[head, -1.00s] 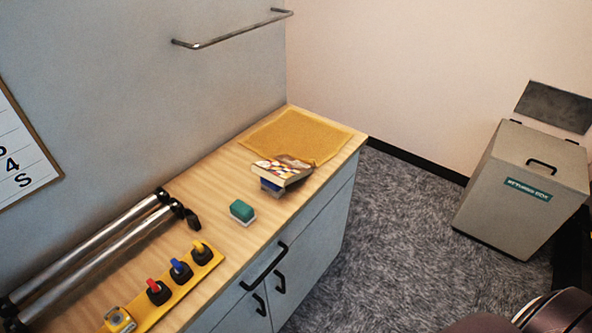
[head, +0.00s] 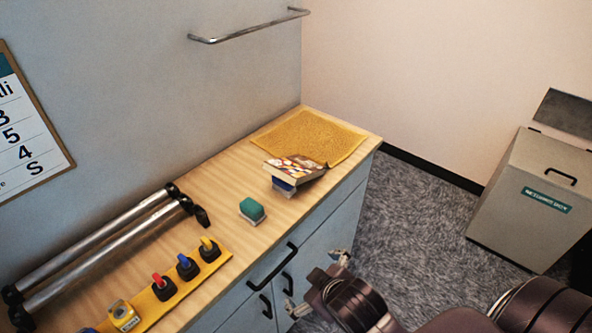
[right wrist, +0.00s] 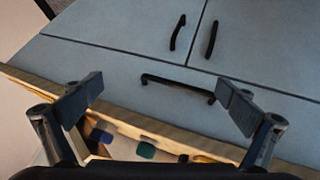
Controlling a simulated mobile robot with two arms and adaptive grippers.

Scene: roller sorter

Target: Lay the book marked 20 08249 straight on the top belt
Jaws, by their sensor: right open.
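A book (head: 296,167) with a patterned cover lies on the wooden counter, tilted on top of a small blue block (head: 283,187). Its marking is too small to read. My right gripper (head: 316,282) is in front of the cabinet, below the counter edge, apart from the book. In the right wrist view the right gripper (right wrist: 153,98) is open and empty, its fingers wide apart before the cabinet front. My left gripper is not in view. No belt can be made out.
A green-topped block (head: 251,209) and a yellow strip with several coloured knobs (head: 183,280) are on the counter (head: 222,212). Two metal rollers (head: 105,245) lie at the left. A yellow mat (head: 312,137) covers the far end. A returns box (head: 533,220) stands on the carpet.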

